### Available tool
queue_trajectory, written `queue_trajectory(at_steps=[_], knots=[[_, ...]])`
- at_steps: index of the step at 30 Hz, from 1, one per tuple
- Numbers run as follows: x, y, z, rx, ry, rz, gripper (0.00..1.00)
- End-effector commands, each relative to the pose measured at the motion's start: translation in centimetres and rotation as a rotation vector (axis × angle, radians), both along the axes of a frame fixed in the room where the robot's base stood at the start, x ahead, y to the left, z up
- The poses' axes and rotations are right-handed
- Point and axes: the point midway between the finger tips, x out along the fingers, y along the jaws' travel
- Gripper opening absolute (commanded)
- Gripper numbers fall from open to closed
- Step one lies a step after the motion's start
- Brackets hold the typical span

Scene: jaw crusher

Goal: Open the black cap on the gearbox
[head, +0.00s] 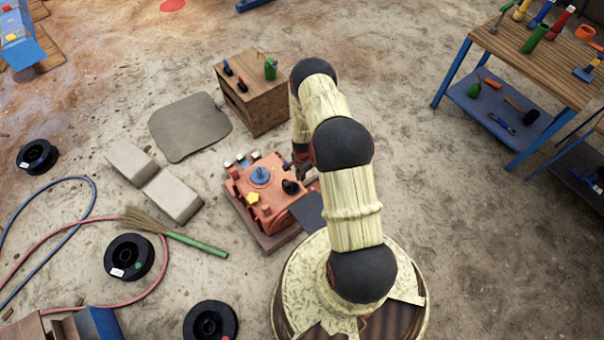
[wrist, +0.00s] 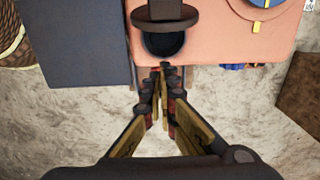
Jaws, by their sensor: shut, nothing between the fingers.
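The gearbox (head: 270,212) is an orange-red box low on the ground in the head view; its flat pink-orange top also shows in the wrist view (wrist: 215,45). The black cap (head: 290,187) is on its right side, close to my gripper (head: 301,172). In the wrist view the dark cap (wrist: 165,17) appears above a round dark part (wrist: 163,44) at the gearbox edge. It looks raised or tilted, but I cannot tell how far. My gripper (wrist: 163,68) is shut and empty, its fingertips close together just below that round part. I cannot tell whether they touch it.
A wooden box (head: 252,100) with small tools stands behind the gearbox. Grey blocks (head: 173,195) and a green-handled broom (head: 198,244) lie to its left. Black spools (head: 129,257) and hoses lie farther left. A workbench (head: 545,50) stands at right. The ground between is open.

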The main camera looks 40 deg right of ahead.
Motion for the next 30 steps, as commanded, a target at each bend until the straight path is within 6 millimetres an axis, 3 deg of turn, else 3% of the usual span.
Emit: queue_trajectory(at_steps=[3, 9, 30], knots=[[0.2, 2.0, 0.9, 0.000, 0.000, 0.005, 0.00], [0.1, 3.5, 1.6, 0.000, 0.001, 0.004, 0.00], [0.2, 4.2, 2.1, 0.001, 0.001, 0.003, 0.00]])
